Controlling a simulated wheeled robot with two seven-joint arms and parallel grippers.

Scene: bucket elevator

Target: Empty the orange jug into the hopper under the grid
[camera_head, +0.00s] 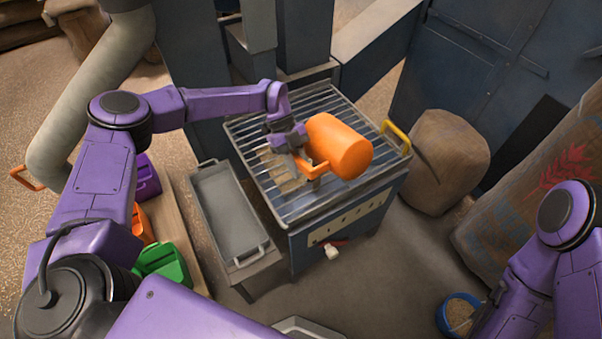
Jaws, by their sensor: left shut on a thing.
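The orange jug (342,147) is tipped on its side above the grid, its base toward the right and its mouth toward the left. My left gripper (308,164) is shut on the jug's handle, on the near left side of the jug. The metal grid (322,103) lies over the hopper (302,250), a dark box with a yellow handle at its right. A pale tan patch (279,171) shows at the grid left of the jug's mouth; I cannot tell if it is still flowing. My right gripper is out of view; only the right arm shows at lower right.
A grey tray (226,213) with handles stands left of the hopper. Purple, orange and green containers (163,262) stand further left. A brown sack (448,162) and a large printed sack (540,190) stand at the right. Dark metal columns rise behind the grid. A blue ring-shaped thing (442,318) lies at lower right.

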